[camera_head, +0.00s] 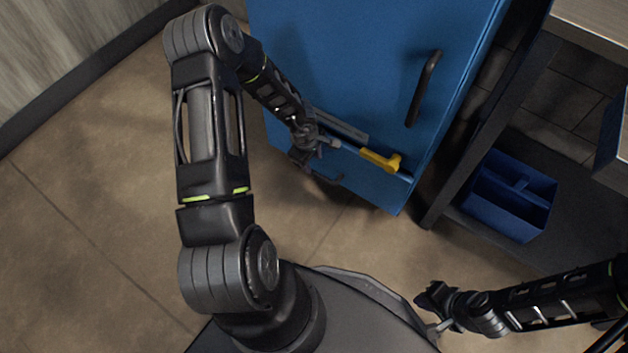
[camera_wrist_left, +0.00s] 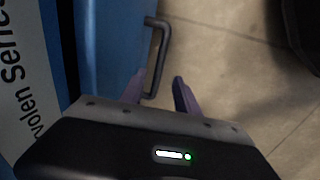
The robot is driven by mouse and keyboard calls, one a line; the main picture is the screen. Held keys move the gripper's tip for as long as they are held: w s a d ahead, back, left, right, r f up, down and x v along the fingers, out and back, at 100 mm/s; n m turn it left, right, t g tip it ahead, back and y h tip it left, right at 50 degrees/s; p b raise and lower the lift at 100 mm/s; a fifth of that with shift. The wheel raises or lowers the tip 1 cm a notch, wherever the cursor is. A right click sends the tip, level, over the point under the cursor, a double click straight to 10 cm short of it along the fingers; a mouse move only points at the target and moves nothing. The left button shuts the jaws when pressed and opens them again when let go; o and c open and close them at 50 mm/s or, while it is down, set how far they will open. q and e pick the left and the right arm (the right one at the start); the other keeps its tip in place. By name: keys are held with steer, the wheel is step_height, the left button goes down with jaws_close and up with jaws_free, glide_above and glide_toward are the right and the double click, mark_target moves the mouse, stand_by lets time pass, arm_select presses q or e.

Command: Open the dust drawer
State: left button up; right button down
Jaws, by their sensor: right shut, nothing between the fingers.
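A blue cabinet (camera_head: 350,50) stands ahead of me in the head view. A dark bar handle (camera_head: 330,181) sits low on its front, partly hidden by my left gripper; I take it to be the dust drawer's handle. It shows clearly in the left wrist view (camera_wrist_left: 162,55), on a blue front (camera_wrist_left: 105,50). My left gripper (camera_head: 308,170) is at this handle. Its purple fingers (camera_wrist_left: 158,92) are apart, with the handle's near end between them; contact is unclear. My right gripper (camera_head: 428,303) is shut and empty, away from the cabinet at lower right.
A larger dark handle (camera_head: 424,88) is higher on the cabinet. A yellow valve (camera_head: 380,160) on a blue pipe sits right of my left gripper. A blue divided caddy (camera_head: 508,196) rests on a dark shelf at right. Floor before the cabinet is clear.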

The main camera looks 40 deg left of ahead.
mark_target(315, 172)
arm_select(q)
steer(key=shift+a, duration=0.1)
steer(key=shift+f, duration=0.15)
steer(key=f+b, duration=0.1)
steer(key=f, duration=0.1)
steer(key=w+f+b, duration=0.1)
steer(key=f+b, duration=0.1)
steer(key=f, duration=0.1)
steer(key=f+b, duration=0.1)
steer(key=f, duration=0.1)
steer(key=shift+w+f, duration=0.25)
steer(key=shift+c, duration=0.6)
jaws_close()
stand_by(0.8)
